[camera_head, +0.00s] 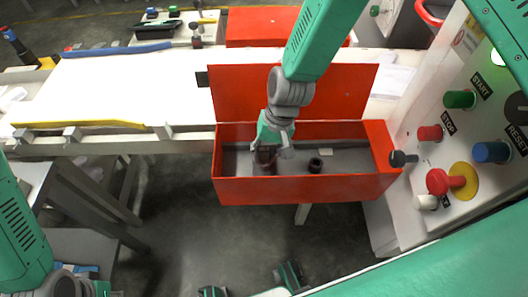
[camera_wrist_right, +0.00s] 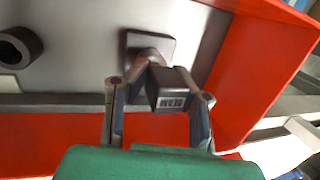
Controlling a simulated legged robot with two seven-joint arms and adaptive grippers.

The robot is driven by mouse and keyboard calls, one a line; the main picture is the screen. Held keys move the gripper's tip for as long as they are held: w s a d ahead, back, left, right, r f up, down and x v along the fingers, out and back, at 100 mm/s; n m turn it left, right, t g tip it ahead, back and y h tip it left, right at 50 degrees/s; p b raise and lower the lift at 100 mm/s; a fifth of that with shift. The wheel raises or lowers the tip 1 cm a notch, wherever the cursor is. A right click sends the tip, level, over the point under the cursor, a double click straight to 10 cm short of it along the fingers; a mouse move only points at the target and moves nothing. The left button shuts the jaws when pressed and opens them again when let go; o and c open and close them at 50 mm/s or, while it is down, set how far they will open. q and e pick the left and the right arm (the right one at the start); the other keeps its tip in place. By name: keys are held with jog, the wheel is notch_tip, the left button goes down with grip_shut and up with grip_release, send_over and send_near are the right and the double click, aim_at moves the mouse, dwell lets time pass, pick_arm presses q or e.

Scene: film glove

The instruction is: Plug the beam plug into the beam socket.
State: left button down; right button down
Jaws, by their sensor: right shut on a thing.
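My right gripper (camera_head: 268,150) reaches down into the open red box (camera_head: 330,188). In the right wrist view the gripper (camera_wrist_right: 158,98) is shut on a dark block with a pale label, the beam plug (camera_wrist_right: 172,90). The lettering is too small to read surely. A dark square plate (camera_wrist_right: 165,45), likely the beam socket, lies on the grey box floor right behind the plug. A brownish round part shows between them; I cannot tell whether the plug is seated. My left arm shows at the lower left of the head view, its fingers out of view.
A black ring (camera_head: 315,164) stands on the box floor beside the gripper; it also shows in the wrist view (camera_wrist_right: 18,47). The red box walls and raised lid (camera_head: 345,92) surround the gripper closely. A button panel (camera_head: 440,150) stands at the right.

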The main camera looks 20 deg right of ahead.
jog(key=shift+f, duration=0.25)
jog(key=c, duration=1.3)
grip_release()
jog(key=v, duration=1.2)
jog(key=shift+f, duration=0.1)
